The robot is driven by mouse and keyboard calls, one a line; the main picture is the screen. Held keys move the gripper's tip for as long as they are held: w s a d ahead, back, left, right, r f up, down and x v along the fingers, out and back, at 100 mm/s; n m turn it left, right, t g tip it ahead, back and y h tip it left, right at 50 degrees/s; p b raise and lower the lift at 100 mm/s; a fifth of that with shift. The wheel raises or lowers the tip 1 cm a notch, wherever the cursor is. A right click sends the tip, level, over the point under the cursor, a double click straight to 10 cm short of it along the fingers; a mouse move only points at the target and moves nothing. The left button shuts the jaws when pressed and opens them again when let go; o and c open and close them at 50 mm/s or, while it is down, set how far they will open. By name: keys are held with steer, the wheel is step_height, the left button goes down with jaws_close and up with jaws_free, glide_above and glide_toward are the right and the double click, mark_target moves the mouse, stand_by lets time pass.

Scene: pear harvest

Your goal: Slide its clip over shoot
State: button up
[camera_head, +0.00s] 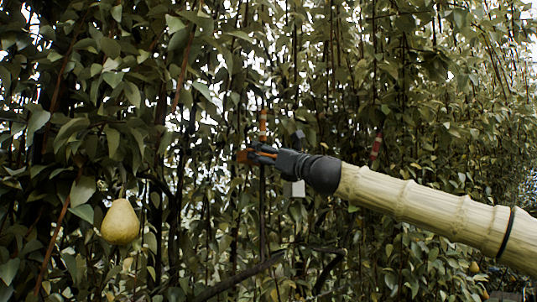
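My gripper (258,154) reaches in from the right, at the middle of the view, and points left into the foliage. Its dark fingers appear shut on a small orange clip (243,156), which shows at the fingertips. The clip's opening is too small to make out. A thin dark upright shoot (262,205) runs just below the fingers. An orange-red banded piece (263,125) stands upright just above them, in line with that shoot. I cannot tell whether the clip touches the shoot or is around it.
A yellow pear (120,222) hangs at the lower left, clear of my gripper. A pale tag (294,189) shows below my wrist. A red piece (376,147) is among stems to the right. A dark branch (240,277) slants below. Dense leaves surround everything.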

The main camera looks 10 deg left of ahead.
steer(key=shift+s+f, duration=0.1)
steer(key=v, duration=1.1)
steer(key=shift+s+d, duration=0.2)
steer(key=shift+d, duration=0.2)
steer(key=shift+f, duration=0.1)
